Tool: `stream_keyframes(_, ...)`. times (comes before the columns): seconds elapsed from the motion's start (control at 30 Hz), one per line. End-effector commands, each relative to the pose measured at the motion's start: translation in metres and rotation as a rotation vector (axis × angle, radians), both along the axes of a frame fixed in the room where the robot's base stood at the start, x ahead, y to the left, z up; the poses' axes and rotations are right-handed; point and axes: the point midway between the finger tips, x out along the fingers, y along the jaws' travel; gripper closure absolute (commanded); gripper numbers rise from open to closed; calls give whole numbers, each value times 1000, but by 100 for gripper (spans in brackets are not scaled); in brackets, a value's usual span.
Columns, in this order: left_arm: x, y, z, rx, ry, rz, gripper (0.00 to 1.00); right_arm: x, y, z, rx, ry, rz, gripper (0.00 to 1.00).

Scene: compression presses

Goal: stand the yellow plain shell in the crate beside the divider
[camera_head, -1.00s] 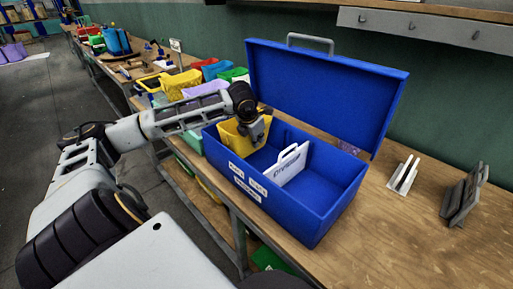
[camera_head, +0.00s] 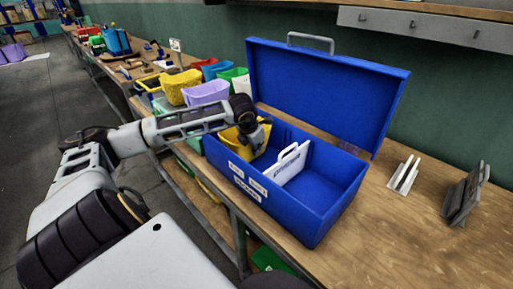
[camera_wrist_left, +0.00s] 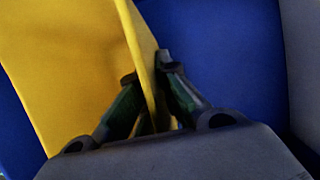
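The yellow plain shell (camera_head: 228,140) is inside the left part of the open blue crate (camera_head: 285,222), to the left of the white divider (camera_head: 288,165). My left gripper (camera_head: 256,148) reaches down into the crate over the shell. In the left wrist view, the fingers (camera_wrist_left: 155,95) are closed on the shell's thin wall (camera_wrist_left: 75,70), with blue crate surface beyond. The crate wall hides the shell's bottom, so I cannot tell whether it touches the floor. My right gripper is not in view.
The crate's lid (camera_head: 325,95) stands open at the back. Several coloured shells, including a lilac one (camera_head: 206,92), stand left of the crate. A white slotted stand (camera_head: 403,175) and a grey one (camera_head: 463,195) are at the right. The bench front right is clear.

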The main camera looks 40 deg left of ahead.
Motion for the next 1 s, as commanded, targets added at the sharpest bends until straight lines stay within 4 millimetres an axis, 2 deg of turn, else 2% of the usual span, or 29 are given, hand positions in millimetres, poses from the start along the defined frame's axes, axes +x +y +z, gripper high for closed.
stream_keyframes(0.17, 0, 0, -1, 0, -1, 0, 100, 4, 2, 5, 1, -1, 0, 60)
stream_keyframes(0.2, 0, 0, -1, 0, 0, 0, 92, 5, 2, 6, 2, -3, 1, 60)
stream_keyframes(0.37, 0, 0, -1, 0, 0, 0, 73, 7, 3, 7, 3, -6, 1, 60)
stream_keyframes(1.0, 0, 0, 3, 1, 0, 0, 73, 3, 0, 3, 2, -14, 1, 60)
